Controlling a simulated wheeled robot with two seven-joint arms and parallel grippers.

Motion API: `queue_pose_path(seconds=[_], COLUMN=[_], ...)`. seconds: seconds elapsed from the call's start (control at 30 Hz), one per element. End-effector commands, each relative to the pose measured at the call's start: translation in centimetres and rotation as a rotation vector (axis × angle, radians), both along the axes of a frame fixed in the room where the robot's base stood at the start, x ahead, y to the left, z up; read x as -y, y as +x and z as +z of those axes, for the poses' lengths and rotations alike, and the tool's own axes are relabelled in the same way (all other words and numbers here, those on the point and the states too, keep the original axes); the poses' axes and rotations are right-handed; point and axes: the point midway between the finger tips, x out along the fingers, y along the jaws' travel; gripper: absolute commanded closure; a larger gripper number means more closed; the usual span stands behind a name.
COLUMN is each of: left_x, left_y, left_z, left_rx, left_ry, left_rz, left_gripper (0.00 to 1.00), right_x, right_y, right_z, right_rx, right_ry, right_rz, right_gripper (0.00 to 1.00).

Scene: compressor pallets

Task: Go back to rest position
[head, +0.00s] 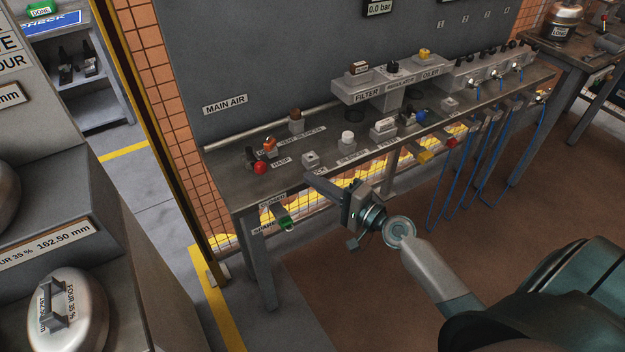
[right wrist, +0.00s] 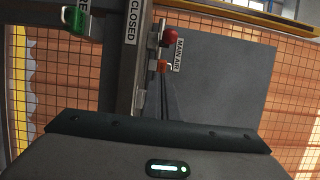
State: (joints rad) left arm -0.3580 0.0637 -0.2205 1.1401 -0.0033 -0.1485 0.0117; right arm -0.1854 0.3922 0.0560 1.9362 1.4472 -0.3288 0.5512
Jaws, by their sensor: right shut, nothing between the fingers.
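My right arm comes in from the lower right of the head view. My right gripper (head: 312,178) is at the front edge of the workbench (head: 240,190), its fingers shut with nothing between them. It points left, over or just in front of the bench edge; the exact gap is hard to tell. In the right wrist view the gripper's housing fills the bottom. A green-handled part (head: 284,222) hangs at the bench front, left of and below the gripper. It also shows in the right wrist view (right wrist: 76,20). My left gripper is not in view.
The bench carries a red knob (head: 260,168), a white-topped part (head: 347,138) and a filter unit (head: 385,85). Blue hoses (head: 480,160) hang at its right. A silver compressor tank (head: 68,315) stands at lower left. The brown floor mat (head: 325,290) is clear.

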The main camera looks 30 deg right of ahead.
Motion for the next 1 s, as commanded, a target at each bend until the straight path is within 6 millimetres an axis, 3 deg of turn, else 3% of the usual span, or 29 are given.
queue_pose_path(seconds=[0.4, 0.57, 0.67, 0.77, 1.0], left_x=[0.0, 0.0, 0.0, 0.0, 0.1], left_y=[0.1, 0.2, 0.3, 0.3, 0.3], left_z=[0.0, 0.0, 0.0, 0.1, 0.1], left_rx=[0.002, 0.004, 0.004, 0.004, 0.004], left_ry=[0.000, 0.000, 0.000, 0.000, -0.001], left_rz=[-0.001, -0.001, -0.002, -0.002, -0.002], left_gripper=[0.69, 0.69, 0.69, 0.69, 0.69], right_x=[0.0, 0.0, 0.0, 0.0, -1.4], right_y=[0.0, 0.0, -0.3, -0.8, -4.9], right_z=[-0.2, -2.2, -5.1, -9.2, -22.8], right_rx=[-0.002, -0.022, -0.051, -0.091, -0.224], right_ry=[-0.003, -0.045, -0.111, -0.212, -0.576], right_rz=[-0.001, -0.014, -0.031, -0.049, -0.033], right_gripper=[1.00, 1.00, 1.00, 1.00, 1.00])
